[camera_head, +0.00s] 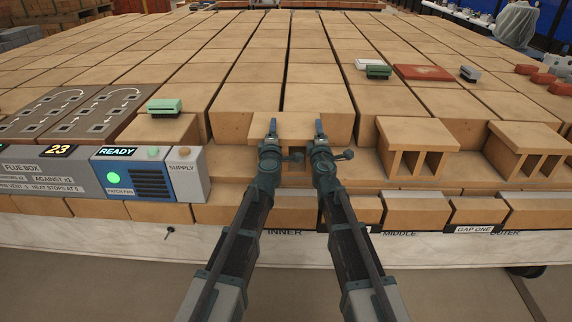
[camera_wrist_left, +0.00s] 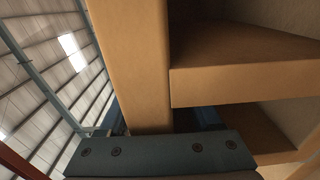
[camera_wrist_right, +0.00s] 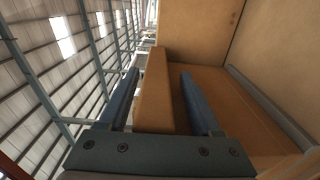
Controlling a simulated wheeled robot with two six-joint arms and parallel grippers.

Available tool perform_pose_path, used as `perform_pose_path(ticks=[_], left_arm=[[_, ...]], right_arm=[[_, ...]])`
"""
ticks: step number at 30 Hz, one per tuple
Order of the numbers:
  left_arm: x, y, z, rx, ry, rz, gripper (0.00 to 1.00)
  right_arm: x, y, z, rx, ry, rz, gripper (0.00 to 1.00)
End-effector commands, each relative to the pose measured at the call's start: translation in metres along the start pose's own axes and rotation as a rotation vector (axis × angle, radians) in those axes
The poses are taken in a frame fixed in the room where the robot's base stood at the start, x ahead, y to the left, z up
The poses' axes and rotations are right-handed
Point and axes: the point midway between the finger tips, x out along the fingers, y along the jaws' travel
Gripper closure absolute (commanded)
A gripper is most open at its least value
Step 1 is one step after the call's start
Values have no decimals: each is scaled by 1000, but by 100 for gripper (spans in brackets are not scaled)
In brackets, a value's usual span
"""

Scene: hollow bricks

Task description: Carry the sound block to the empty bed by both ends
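A tan hollow block (camera_head: 296,124) sits between my two grippers at the front middle of the head view. I cannot tell if it rests on the ledge. My left gripper (camera_head: 272,130) is at its left end; in the left wrist view an end wall (camera_wrist_left: 146,60) passes between the partly hidden fingers, and inner shelves show beside it. My right gripper (camera_head: 320,130) is at its right end; in the right wrist view its fingers stand apart around a wall (camera_wrist_right: 155,95), with a gap to the right finger. Two more hollow blocks (camera_head: 418,132) (camera_head: 529,137) stand to the right.
A panel marked READY (camera_head: 130,173) and a SUPPLY box (camera_head: 185,172) stand left. A green-topped item (camera_head: 164,106) sits on a brick behind them. A GAP ONE label (camera_head: 474,229) marks the front edge. Large bricks (camera_head: 246,98) fill the space behind.

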Motion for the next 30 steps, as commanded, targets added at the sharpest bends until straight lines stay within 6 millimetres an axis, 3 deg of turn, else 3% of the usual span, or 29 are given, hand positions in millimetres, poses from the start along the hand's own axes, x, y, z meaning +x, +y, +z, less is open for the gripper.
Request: perform_pose_path(ticks=[8, 14, 30], left_arm=[[-1, 0, -1, 0, 1, 0, 35], [-13, 0, -1, 0, 1, 0, 35], [-110, 0, -1, 0, 1, 0, 35]], right_arm=[[0, 0, 1, 0, -1, 0, 35], [0, 0, 1, 0, -2, 0, 35], [0, 0, 1, 0, -2, 0, 35]])
